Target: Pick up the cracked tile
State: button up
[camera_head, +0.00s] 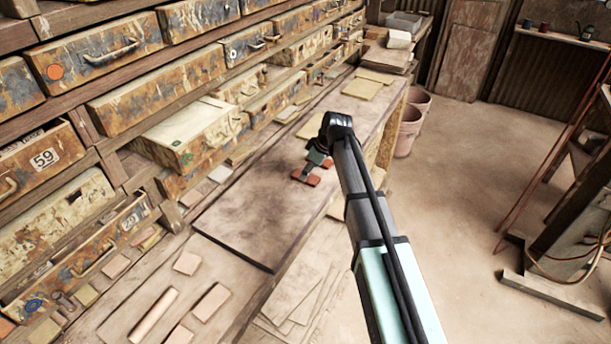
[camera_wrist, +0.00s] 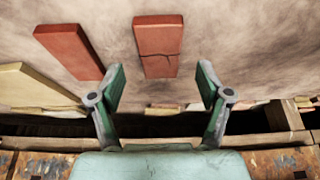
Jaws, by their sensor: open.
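The cracked tile (camera_wrist: 158,40) is a red slab with a dark crack across it. In the wrist view it lies flat on a brown, stained board, top centre. A second red tile (camera_wrist: 70,52) with no visible crack lies to its left. My gripper (camera_wrist: 162,82) is open and empty, its fingers spread on either side below the cracked tile's near end in the picture. In the head view my gripper (camera_head: 314,164) is low over the board (camera_head: 250,215), by two red patches; the crack is too small to see there.
A pale yellow tile (camera_wrist: 32,86) lies at the left in the wrist view. Worn drawers (camera_head: 160,75) line the left side, one pulled out (camera_head: 190,138). Loose tiles (camera_head: 187,263) lie at the bench's near end. The board's near half is clear.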

jog(key=shift+p+x, duration=0.35)
jog(key=shift+x, duration=0.85)
jog(key=shift+f, duration=0.15)
jog(key=shift+f+b, duration=0.2)
jog(key=shift+b, duration=0.1)
jog(key=c, duration=1.3)
